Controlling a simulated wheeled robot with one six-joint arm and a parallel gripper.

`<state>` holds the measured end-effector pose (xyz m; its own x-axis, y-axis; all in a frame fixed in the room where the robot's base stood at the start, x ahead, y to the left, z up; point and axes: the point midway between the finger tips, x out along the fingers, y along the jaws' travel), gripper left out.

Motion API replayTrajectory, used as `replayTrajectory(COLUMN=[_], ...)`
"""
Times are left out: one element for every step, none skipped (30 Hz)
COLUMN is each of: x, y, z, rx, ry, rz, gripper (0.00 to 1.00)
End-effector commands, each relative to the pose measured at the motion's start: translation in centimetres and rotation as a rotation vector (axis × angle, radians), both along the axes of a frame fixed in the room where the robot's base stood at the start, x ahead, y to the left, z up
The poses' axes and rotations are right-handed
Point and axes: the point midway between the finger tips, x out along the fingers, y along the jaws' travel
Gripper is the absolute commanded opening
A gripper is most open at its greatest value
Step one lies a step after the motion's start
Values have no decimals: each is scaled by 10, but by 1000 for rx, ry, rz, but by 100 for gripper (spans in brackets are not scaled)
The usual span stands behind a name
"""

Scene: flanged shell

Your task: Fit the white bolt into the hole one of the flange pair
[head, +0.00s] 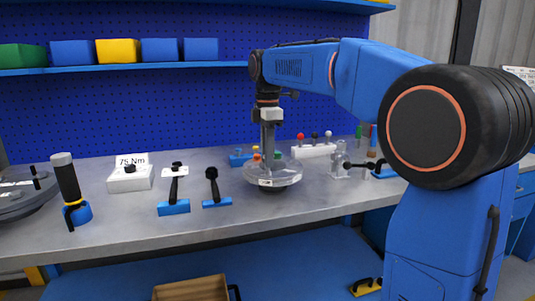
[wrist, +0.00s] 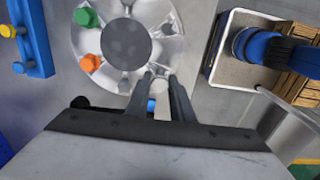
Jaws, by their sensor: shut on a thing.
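The flange pair (head: 272,178) is a clear-grey round disc on the bench; in the wrist view it shows as a metal ring (wrist: 165,45) with holes around a dark centre. A green bolt (wrist: 87,17) and an orange bolt (wrist: 90,63) sit in holes on its left side. My gripper (head: 268,150) points down over the flange. In the wrist view its fingers (wrist: 161,78) are at the near rim of the ring, shut on a small pale thing, likely the white bolt. It is mostly hidden between the fingers, and I cannot tell whether it is in a hole.
Blue-based tools (head: 173,207) and a 75 Nm box (head: 130,180) are to the left.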

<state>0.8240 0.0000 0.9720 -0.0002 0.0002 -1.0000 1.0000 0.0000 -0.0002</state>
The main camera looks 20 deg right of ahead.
Motion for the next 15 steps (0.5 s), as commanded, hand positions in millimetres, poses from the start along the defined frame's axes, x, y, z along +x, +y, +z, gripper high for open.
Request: replayTrajectory(x=[0,0,0,0,0,0,0,0,0,0,0,0,0,0,0], y=[0,0,0,0,0,0,0,0,0,0,0,0,0,0,0], z=[-1,-1,-2,-3,-3,-4,-5,-5,-6,-7,-8,-8,-9,-10,-10], rx=[0,0,0,0,0,0,0,0,0,0,0,0,0,0,0], ry=[0,0,0,0,0,0,0,0,0,0,0,0,0,0,0], rz=[0,0,0,0,0,0,0,0,0,0,0,0,0,0,0], gripper=[0,0,0,0,0,0,0,0,0,0,0,0,0,0,0])
